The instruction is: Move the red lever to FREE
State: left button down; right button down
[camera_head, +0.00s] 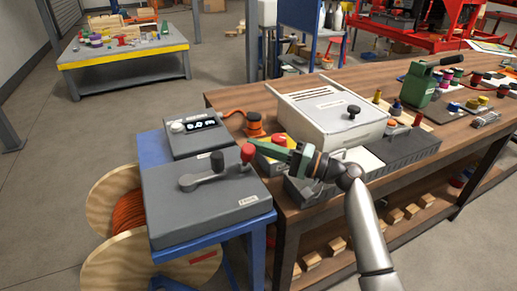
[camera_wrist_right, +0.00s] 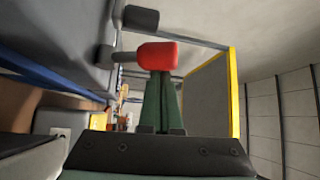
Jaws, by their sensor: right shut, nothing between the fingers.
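The red lever knob (camera_head: 247,153) stands upright on a short post above the right side of a grey box (camera_head: 190,215). My right gripper (camera_head: 266,148) is shut and empty, with its green fingers pointing left at the knob from the right. In the right wrist view the red knob (camera_wrist_right: 157,55) is straight ahead of the shut fingertips (camera_wrist_right: 160,78), at or very near contact; I cannot tell if they touch. A small label (camera_head: 248,200) sits on the box's front right; its text is too small to read. My left gripper is not in view.
A box with a display (camera_head: 195,130) stands behind. The wooden bench (camera_head: 235,98) on the right holds a white case (camera_head: 325,115), an emergency-stop-like red button (camera_head: 279,140) and small parts.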

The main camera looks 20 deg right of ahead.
jog(key=b+v, duration=0.1)
jog(key=v, duration=1.1)
jog(key=shift+s+d, duration=0.15)
dwell(0.3)
